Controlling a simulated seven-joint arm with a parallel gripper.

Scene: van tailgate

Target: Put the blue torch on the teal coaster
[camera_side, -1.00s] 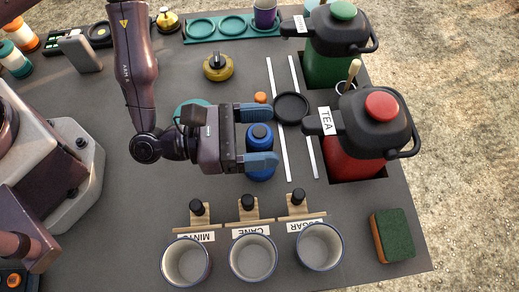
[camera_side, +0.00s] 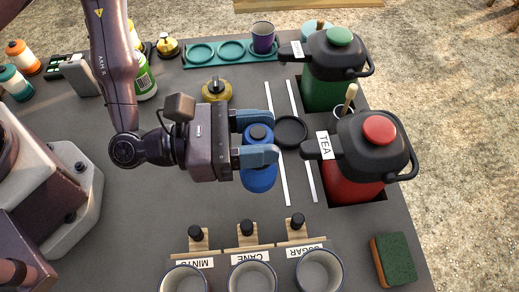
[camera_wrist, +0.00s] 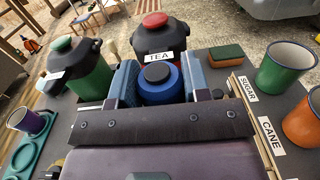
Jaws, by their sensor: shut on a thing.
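The blue torch (camera_side: 258,178), with a dark round cap, is upright between the two blue fingers of my gripper (camera_side: 257,140). My gripper is shut on it, and it appears to be held above the dark table. In the wrist view the torch (camera_wrist: 158,92) also sits between the fingers, its black cap on top.
The red TEA jug (camera_side: 350,180) and green jug (camera_side: 322,92) stand at the right. A black ring (camera_side: 291,132) lies close to the torch. A teal tray (camera_side: 205,63) holds a purple cup (camera_side: 263,38). A yellow-based item (camera_side: 217,90) stands behind my gripper; cups line the front.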

